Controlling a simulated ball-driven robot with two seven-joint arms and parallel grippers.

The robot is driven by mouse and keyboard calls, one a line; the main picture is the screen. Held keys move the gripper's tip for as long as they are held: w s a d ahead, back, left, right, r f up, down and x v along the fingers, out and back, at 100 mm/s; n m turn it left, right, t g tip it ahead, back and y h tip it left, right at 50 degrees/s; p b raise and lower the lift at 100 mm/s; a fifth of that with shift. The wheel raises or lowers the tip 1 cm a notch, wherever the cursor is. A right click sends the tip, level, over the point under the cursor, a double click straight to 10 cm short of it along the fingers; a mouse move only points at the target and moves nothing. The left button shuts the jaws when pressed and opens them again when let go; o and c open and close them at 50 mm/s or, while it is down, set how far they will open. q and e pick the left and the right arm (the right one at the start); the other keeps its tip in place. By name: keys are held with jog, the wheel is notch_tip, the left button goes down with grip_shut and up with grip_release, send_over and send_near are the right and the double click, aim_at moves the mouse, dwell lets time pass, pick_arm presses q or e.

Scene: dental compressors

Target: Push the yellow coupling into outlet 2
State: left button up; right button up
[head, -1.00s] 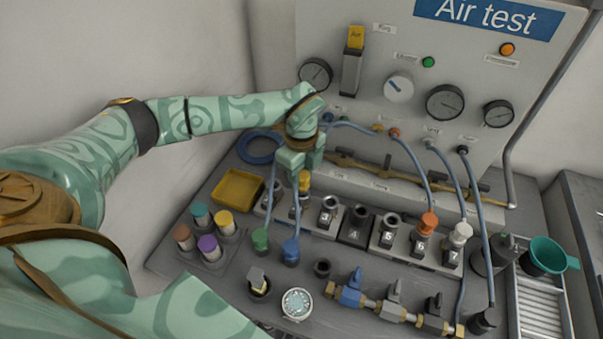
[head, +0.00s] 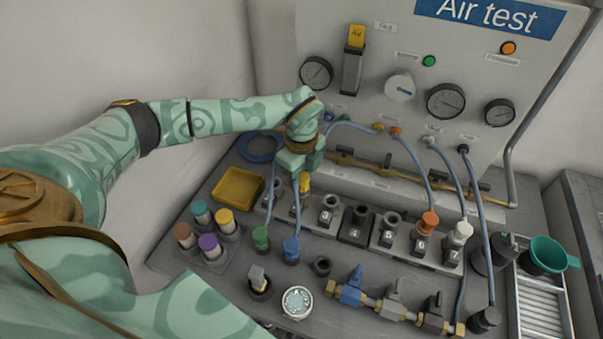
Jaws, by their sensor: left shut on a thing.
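The yellow coupling (head: 305,183) shows just under my left gripper (head: 303,176), at the left part of the outlet row. My left gripper is shut on it from above, and the fingers hide part of it. The coupling is at the place of outlet 2, directly left of outlet 3 (head: 328,203). Outlet 2 itself is hidden behind the gripper, coupling and hoses, so I cannot tell how deep the coupling sits. My right gripper is not in view.
Blue hoses (head: 271,195) hang close to the gripper, ending in green (head: 261,238) and blue (head: 291,249) couplings. A yellow tray (head: 219,199) lies left.

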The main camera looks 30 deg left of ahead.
pick_arm(q)
jog(key=shift+f, duration=0.8)
jog(key=o, duration=1.1)
jog(key=shift+r, duration=0.1)
notch_tip(320, 180, up, 16)
jog(key=p, duration=0.3)
